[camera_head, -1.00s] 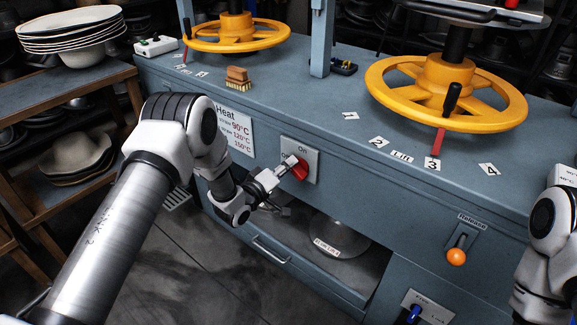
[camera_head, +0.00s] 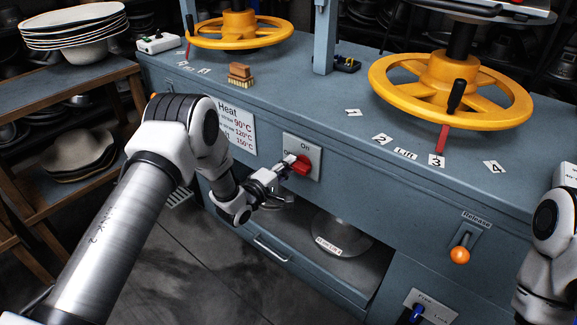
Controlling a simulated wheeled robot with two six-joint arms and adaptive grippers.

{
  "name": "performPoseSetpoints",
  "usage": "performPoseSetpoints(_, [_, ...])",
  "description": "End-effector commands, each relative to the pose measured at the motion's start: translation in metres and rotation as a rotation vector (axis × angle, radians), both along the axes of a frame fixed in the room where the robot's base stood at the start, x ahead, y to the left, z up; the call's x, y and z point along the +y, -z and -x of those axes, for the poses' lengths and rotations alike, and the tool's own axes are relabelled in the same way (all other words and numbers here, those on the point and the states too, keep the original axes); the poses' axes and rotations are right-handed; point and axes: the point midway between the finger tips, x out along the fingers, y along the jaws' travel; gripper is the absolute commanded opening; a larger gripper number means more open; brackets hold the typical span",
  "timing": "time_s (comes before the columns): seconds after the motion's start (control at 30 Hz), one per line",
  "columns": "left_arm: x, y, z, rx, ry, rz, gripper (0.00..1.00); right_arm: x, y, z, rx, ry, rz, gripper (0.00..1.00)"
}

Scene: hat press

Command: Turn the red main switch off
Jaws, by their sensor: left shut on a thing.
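The red main switch (camera_head: 301,165) is a red knob on a light grey plate (camera_head: 316,151) on the front of the blue-grey press cabinet. The word "On" shows above the knob, and lettering to its left is partly covered by my gripper. My left gripper (camera_head: 291,163) reaches in from the left and is shut on the red knob. The knob's handle looks slanted, but its exact angle is hard to tell. My right arm shows at the right edge; its gripper is out of view.
Two yellow handwheels (camera_head: 452,92) stand above the cabinet top. An orange-knobbed release lever (camera_head: 460,255) is at the lower right. An open shelf with a round metal piece (camera_head: 342,234) lies below the switch. A brush (camera_head: 240,75) rests on top.

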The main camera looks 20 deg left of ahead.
Motion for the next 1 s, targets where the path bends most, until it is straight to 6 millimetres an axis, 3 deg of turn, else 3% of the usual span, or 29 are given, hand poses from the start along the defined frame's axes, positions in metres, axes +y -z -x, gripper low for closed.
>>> performPoseSetpoints(0.3, [0.0,0.001,0.0,0.002,0.0,0.002,0.0,0.0,0.0,0.0,0.0,0.0,0.0,0.0])
performPoseSetpoints(0.33, [0.0,0.001,0.0,0.002,0.0,0.002,0.28,0.0,0.0,0.0,0.0,0.0,0.0,0.0])
performPoseSetpoints(0.4, [0.0,0.001,0.0,0.002,0.0,0.002,0.46,0.0,0.0,0.0,0.0,0.0,0.0,0.0])
performPoseSetpoints(0.77, [0.002,0.0,0.005,0.002,-0.001,0.002,0.46,0.0,0.0,0.0,0.0,0.0,0.0,0.0])
performPoseSetpoints(1.0, [0.021,0.001,0.052,0.005,-0.004,0.005,0.46,0.0,0.0,0.0,0.0,0.0,0.0,0.0])
